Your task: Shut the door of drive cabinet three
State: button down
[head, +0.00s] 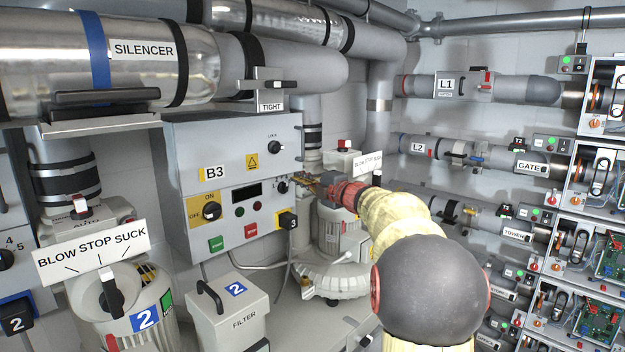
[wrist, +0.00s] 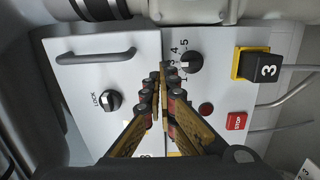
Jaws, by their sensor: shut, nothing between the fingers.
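The grey cabinet B3 (head: 225,150), with a black plug marked 3 (head: 288,222), stands in the middle of the head view. Its upper panel carries a LOCK knob (head: 274,147). In the wrist view this panel (wrist: 75,85) is on the left, with a dark bar handle (wrist: 95,55) and the LOCK knob (wrist: 110,101). A narrow seam separates it from the control panel (wrist: 210,95). I cannot tell whether the panel is fully flush. My gripper (head: 308,181) is shut and empty at the cabinet's right side; its fingertips (wrist: 160,72) appear over the seam near the 1-to-5 dial.
A filter box (head: 230,310) and a blower marked 2 (head: 125,300) stand in front at left. A blower (head: 335,235) stands behind my gripper. The silencer pipe (head: 130,55) runs overhead. Racks with circuit boards (head: 600,260) line the right. Cables hang beside the plug.

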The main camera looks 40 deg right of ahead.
aim_at(289, 172)
jog(key=shift+w+d+p, duration=0.1)
jog(key=shift+w+p, duration=0.2)
jog(key=shift+w, duration=1.35)
jog(key=shift+w+d+r+y+p, duration=0.15)
jog(key=shift+w+y+p, duration=0.15)
jog(key=shift+w+p, duration=0.35)
jog(key=shift+w+f+n+y+p, duration=0.2)
jog(key=shift+w+n+y+p, duration=0.15)
jog(key=shift+w, duration=0.2)
